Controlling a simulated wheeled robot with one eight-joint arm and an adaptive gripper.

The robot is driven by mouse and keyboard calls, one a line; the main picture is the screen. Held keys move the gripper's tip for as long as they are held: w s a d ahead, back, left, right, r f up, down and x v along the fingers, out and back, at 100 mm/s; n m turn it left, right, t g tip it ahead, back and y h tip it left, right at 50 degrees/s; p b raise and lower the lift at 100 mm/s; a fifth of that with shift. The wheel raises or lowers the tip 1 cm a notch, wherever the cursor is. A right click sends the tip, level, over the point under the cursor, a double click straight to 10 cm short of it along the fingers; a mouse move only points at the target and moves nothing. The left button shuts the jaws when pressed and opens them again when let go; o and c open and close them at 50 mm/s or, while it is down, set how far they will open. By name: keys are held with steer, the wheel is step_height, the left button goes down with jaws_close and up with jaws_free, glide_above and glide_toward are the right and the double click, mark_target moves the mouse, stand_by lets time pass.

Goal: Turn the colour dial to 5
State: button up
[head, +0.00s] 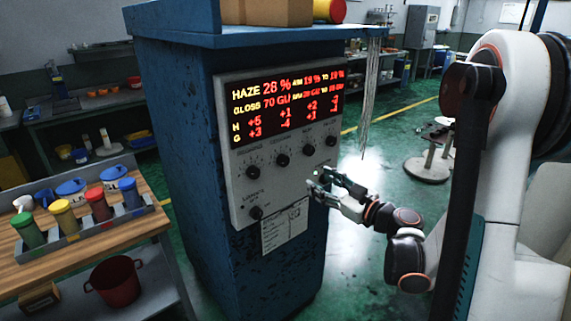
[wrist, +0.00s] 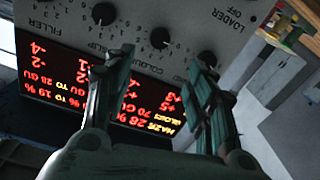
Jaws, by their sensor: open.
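The grey control panel (head: 240,130) on the blue cabinet has a row of black dials under a red-lit display. The colour dial (head: 281,160) is the second from the left in the head view. In the upside-down wrist view, the colour dial (wrist: 160,38) shows above its "COLOUR" label. My gripper (head: 321,182) is open and empty, in front of the panel, lower and to the right of that dial in the head view. In the wrist view, my gripper's fingertips (wrist: 166,62) stand apart, with the dial beyond the gap. The dial's setting is too small to read.
A lower loader knob (head: 256,212) and a paper label (head: 285,229) are on the cabinet front. Neighbouring dials (head: 308,150) sit close by. A wooden bench with coloured pots (head: 63,217) stands at the left. The green floor at the right is partly open.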

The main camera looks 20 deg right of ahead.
mark_target(286, 162)
steer(key=b+x, duration=0.2)
steer(key=x, duration=1.1)
steer(key=shift+w+a, duration=0.1)
steer(key=shift+w, duration=0.25)
steer(key=c, duration=1.1)
